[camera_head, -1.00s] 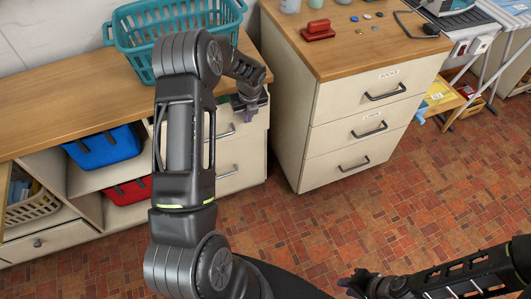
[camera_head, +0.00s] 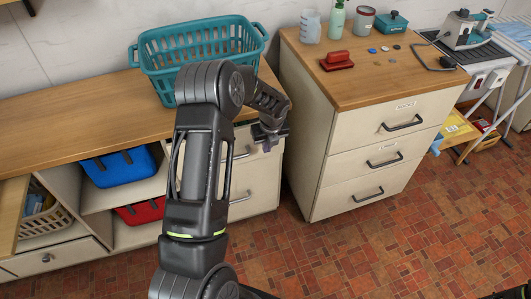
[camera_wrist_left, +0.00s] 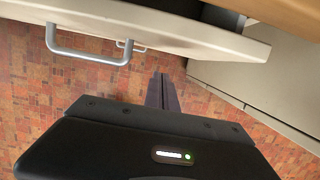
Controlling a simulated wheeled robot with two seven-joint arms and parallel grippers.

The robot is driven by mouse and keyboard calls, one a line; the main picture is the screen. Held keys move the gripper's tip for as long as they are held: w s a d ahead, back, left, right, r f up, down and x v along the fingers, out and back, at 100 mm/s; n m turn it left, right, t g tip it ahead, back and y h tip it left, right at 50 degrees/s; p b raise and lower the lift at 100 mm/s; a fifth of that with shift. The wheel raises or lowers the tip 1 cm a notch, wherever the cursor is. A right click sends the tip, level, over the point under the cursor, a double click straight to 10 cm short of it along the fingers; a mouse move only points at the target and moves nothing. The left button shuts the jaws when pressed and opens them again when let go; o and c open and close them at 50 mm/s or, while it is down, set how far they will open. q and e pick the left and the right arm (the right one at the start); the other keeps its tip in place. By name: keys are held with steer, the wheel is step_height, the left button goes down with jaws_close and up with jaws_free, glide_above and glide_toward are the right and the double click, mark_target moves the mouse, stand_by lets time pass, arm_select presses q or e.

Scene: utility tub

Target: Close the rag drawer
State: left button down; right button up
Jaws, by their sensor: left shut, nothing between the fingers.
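A pale drawer front (camera_head: 247,142) with a silver handle (camera_head: 237,155) sits under the wooden counter, partly hidden by my left arm. In the left wrist view the drawer front (camera_wrist_left: 180,32) stands out from the cabinet, with a dark gap behind its top edge, so it is partly open. Its silver handle (camera_wrist_left: 90,52) shows there too. I cannot read a rag label on it. My left gripper (camera_head: 268,140) is shut and empty, in front of the drawer's right end; its fingers (camera_wrist_left: 162,92) point down beside the front, and contact cannot be told.
A teal basket (camera_head: 158,68) stands on the counter (camera_head: 70,125) above. A taller cabinet (camera_head: 345,130) with three dark-handled drawers stands close on the right, leaving a narrow gap. Blue (camera_head: 118,168) and red (camera_head: 150,210) bins sit left. The brick floor (camera_head: 400,240) is clear.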

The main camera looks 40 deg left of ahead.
arm_select(q)
steer(key=v, duration=1)
steer(key=shift+s+d+b, duration=0.15)
steer(key=shift+b, duration=0.2)
arm_select(e)
steer(key=shift+s+f, duration=0.2)
steer(key=shift+f, duration=0.2)
